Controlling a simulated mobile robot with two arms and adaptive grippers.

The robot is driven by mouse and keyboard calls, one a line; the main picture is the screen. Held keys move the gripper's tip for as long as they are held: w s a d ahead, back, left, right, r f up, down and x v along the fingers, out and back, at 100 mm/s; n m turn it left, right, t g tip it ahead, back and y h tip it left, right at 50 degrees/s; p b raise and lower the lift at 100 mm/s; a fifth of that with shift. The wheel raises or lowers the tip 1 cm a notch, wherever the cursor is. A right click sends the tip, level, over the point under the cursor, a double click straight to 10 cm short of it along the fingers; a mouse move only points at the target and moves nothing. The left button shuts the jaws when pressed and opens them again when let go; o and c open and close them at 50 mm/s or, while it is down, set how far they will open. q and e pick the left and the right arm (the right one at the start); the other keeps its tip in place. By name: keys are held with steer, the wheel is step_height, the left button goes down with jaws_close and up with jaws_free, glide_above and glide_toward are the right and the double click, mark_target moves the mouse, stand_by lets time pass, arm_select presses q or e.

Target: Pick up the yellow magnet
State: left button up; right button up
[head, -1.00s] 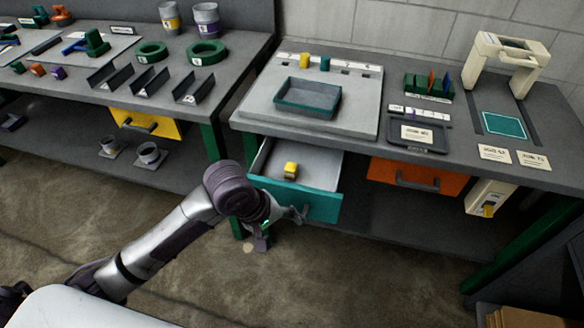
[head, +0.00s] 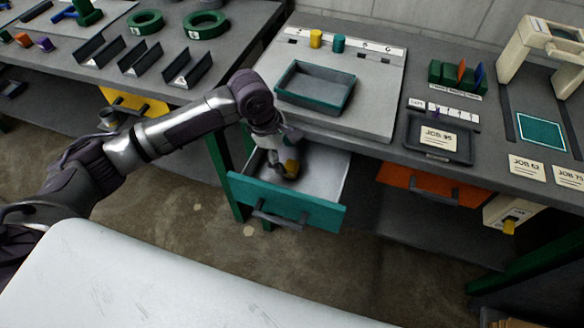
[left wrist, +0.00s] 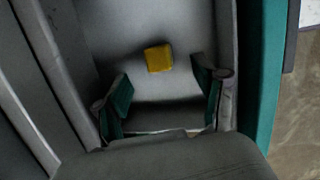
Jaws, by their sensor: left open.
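A yellow block (head: 291,168), which looks like the yellow magnet, lies in the open teal-fronted drawer (head: 285,203). The left wrist view shows it as a small rounded yellow block (left wrist: 159,58) on the grey drawer floor. My left gripper (head: 281,170) is inside the drawer, pointing down, and partly hides the block in the head view. In the left wrist view its green-padded fingers (left wrist: 162,85) are open, with the block just past the tips and between their lines; I see no contact. A yellow cylinder (head: 316,39) stands on the board above. My right gripper is not in view.
The drawer's side walls stand close on both sides of my left gripper. The bench above holds a teal tray (head: 315,88) on a grey board (head: 375,110). A shut orange drawer (head: 432,188) is to the right.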

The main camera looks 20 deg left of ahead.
mark_target(290, 165)
arm_select(q)
steer(key=shift+w+d+f, duration=0.1)
steer(key=shift+f, duration=0.35)
steer(key=shift+d+f, duration=0.15)
steer(key=shift+f, duration=0.45)
steer(key=x, duration=0.4)
steer(key=shift+b, duration=0.3)
steer(key=shift+w+f, duration=0.1)
steer(key=shift+f, duration=0.1)
jaws_close()
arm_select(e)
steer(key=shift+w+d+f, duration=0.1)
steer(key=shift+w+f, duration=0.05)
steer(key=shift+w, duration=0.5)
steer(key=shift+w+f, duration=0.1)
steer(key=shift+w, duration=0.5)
